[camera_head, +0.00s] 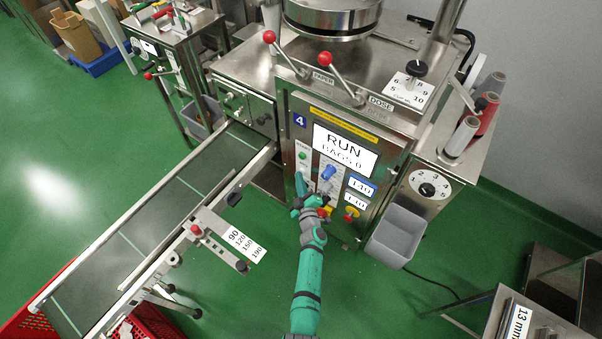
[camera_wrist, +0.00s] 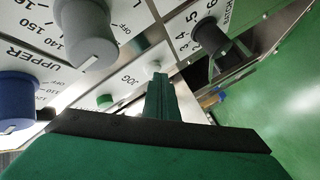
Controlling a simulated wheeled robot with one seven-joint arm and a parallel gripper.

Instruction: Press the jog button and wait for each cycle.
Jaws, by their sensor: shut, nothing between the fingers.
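The packing machine's front panel (camera_head: 290,125) carries a display (camera_head: 345,150) that reads RUN, BAGS 0. My gripper (camera_head: 299,180) is shut and empty, its tip at the lower left of this panel. In the wrist view my gripper (camera_wrist: 159,76) points at a small pale button (camera_wrist: 153,66) beside the JOG label (camera_wrist: 128,80). The fingertips are at or just short of this button; I cannot tell whether they touch it. In the head view the jog button is not clearly visible near my gripper.
A green button (camera_wrist: 105,101), a grey knob (camera_wrist: 85,35), a blue knob (camera_wrist: 15,105) and a dark knob (camera_wrist: 208,35) surround the fingers. A yellow-based red button (camera_head: 351,214) and a grey bin (camera_head: 396,238) lie to the right. A conveyor (camera_head: 150,225) runs at left.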

